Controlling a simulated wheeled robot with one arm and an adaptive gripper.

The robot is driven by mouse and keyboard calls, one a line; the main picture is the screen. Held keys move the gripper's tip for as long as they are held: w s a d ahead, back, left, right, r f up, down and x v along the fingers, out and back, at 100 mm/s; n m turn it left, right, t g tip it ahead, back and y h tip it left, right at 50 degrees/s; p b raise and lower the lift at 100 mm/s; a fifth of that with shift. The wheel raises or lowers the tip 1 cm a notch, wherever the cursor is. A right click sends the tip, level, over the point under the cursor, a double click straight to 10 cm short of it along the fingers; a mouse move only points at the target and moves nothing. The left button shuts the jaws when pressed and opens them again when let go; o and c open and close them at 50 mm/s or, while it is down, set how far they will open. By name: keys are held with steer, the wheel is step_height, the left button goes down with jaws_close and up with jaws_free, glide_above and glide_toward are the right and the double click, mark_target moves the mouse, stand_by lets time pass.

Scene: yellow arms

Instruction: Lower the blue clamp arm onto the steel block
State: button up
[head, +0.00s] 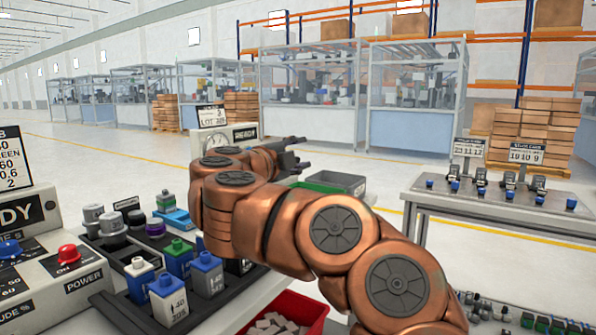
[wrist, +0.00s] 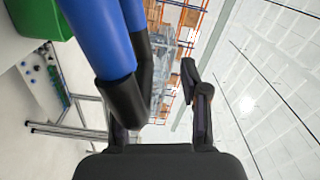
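My gripper (head: 297,150) reaches away past the bench's far side in the head view, with my copper arm in front. In the wrist view its fingers (wrist: 165,85) stand apart, with a gap between them. A thick blue bar with a black end (wrist: 100,40), perhaps the blue clamp arm, comes in from the top left of the wrist view. It overlaps the left finger; I cannot tell whether they touch. Nothing is seen held between the fingers. I cannot make out the steel block in either view; my arm hides part of the bench.
A green bin (wrist: 38,18) is close by in the wrist view, with a grey bin (head: 340,182) near my gripper. A table (head: 480,207) with small blue-tipped fixtures stands right.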

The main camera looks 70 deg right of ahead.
steer(key=shift+r, duration=1.9)
